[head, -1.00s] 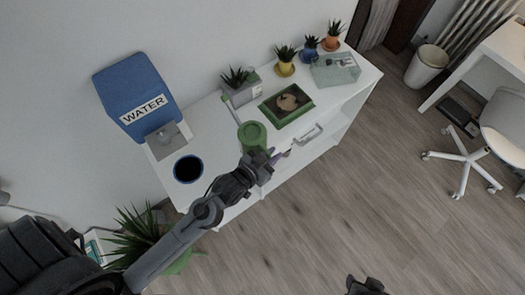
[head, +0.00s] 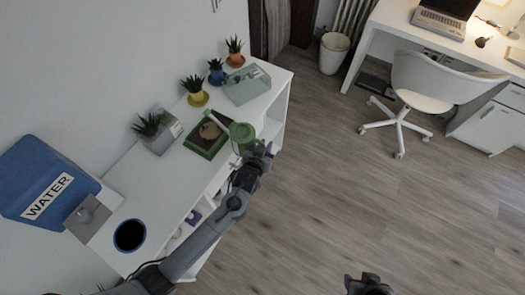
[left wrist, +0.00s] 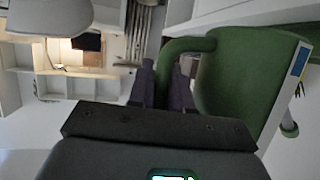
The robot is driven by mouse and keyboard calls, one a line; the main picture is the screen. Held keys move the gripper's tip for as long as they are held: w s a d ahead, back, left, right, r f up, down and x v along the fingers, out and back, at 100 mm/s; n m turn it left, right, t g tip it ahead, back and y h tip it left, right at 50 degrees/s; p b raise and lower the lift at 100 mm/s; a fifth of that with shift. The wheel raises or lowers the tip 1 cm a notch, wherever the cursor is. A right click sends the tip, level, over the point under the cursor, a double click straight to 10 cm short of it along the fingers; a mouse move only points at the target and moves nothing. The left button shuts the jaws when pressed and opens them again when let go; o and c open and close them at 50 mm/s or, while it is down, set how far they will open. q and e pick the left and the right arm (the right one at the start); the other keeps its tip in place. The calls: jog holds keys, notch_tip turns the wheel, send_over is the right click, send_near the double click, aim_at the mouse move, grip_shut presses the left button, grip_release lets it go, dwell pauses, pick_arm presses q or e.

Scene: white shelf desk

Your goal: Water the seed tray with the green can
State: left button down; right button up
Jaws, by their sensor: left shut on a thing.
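The green can (head: 241,134) is held at the front edge of the white shelf desk, beside the seed tray. Its thin spout points left over the tray in the head view. My left gripper (head: 257,150) is shut on the can's handle (left wrist: 180,48); the can's body (left wrist: 243,75) fills the right of the left wrist view. The seed tray (head: 194,145) has a green rim and a brown round patch (head: 210,131) inside. The can partly hides its right side. My right gripper (head: 368,285) is at the bottom edge, apart from everything; its jaws are unclear.
A grey planter (head: 163,138) stands left of the tray. Small potted succulents (head: 194,88) and a clear box (head: 247,85) stand behind it. A blue WATER dispenser (head: 45,185) and dark blue-rimmed round vessel (head: 130,235) are at the desk's near left.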

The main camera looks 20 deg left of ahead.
dwell(0.3)
pick_arm(q)
jog(key=shift+r, duration=0.1)
jog(key=shift+s+d+r+n+g+h+p, duration=0.15)
jog(key=shift+r+n+h+p, duration=0.35)
jog(key=shift+r+p, duration=0.6)
jog(key=shift+w+d+r+n+g+h+p, duration=0.1)
jog(key=shift+d+r+n+g+h+p, duration=0.15)
jog(key=shift+r+n+p, duration=0.85)
jog(key=shift+f+m+p, duration=0.4)
jog(key=shift+m, duration=0.1)
jog(key=shift+a, duration=0.1)
